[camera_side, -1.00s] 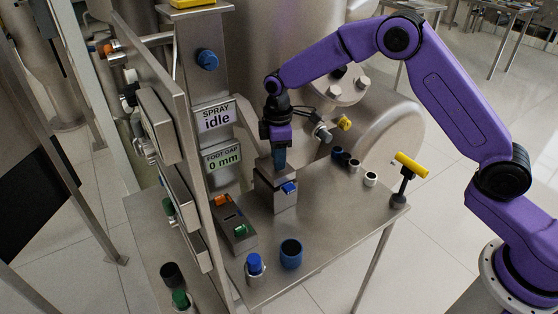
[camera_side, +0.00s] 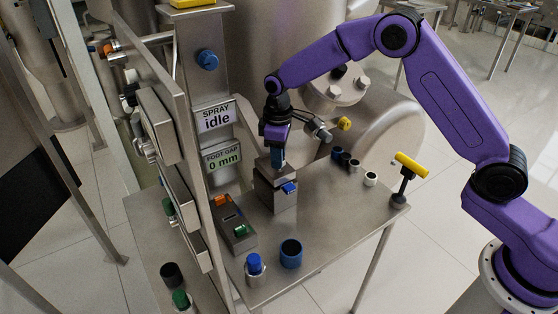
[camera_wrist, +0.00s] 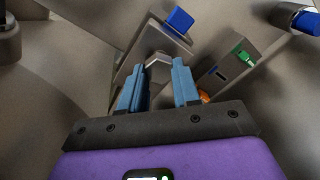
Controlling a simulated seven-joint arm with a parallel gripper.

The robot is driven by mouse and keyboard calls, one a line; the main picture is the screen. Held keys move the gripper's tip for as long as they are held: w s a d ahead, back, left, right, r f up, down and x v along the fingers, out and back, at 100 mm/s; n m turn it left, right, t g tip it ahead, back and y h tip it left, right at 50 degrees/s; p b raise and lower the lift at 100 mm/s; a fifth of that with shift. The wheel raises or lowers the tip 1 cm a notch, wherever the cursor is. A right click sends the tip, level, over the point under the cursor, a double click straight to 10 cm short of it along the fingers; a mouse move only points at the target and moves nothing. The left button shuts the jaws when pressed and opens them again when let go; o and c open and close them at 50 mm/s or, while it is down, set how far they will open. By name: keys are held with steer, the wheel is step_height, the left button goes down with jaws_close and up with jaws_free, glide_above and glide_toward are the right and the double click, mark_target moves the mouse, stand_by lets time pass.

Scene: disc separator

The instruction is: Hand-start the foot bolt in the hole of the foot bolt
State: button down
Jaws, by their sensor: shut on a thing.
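My gripper (camera_side: 278,160) points down at the top of a grey metal block (camera_side: 279,195) on the steel table. In the wrist view, its two blue fingers (camera_wrist: 160,88) stand on either side of a grey metal piece with an angular, hex-like head (camera_wrist: 158,62), which looks like the foot bolt. The gripper is shut on it. The block also shows in the wrist view, with a blue tab (camera_wrist: 179,20) on its side. The bolt's lower end and the hole are hidden, so I cannot tell whether the thread is engaged.
A low fixture with orange and green parts (camera_side: 233,222) stands left of the block. A blue cup (camera_side: 291,254) and a blue-capped piece (camera_side: 255,268) stand in front. Small collars (camera_side: 353,163) and a yellow-handled tool (camera_side: 410,165) are at right. A sign reads "FOOT GAP 0 mm" (camera_side: 222,157).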

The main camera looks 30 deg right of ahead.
steer(key=m, duration=0.5)
steer(key=shift+m, duration=0.3)
steer(key=c, duration=0.7)
jaws_free()
steer(key=shift+c, duration=0.2)
steer(key=shift+r, duration=0.15)
step_height(320, 180, up, 21)
steer(key=s+d+f+n, duration=0.1)
steer(key=s+f+n, duration=0.1)
steer(key=s, duration=0.8)
steer(key=s+f+n, duration=0.1)
steer(key=s+n, duration=0.2)
steer(key=s, duration=0.6)
steer(key=s+d+f+n, duration=0.2)
steer(key=s+d, duration=0.3)
steer(key=s, duration=0.4)
steer(key=s+d+f+n, duration=0.2)
steer(key=s+d+f, duration=0.3)
steer(key=s, duration=0.5)
steer(key=shift+s+d+f, duration=0.15)
steer(key=shift+s+d, duration=0.05)
steer(key=shift+d, duration=0.25)
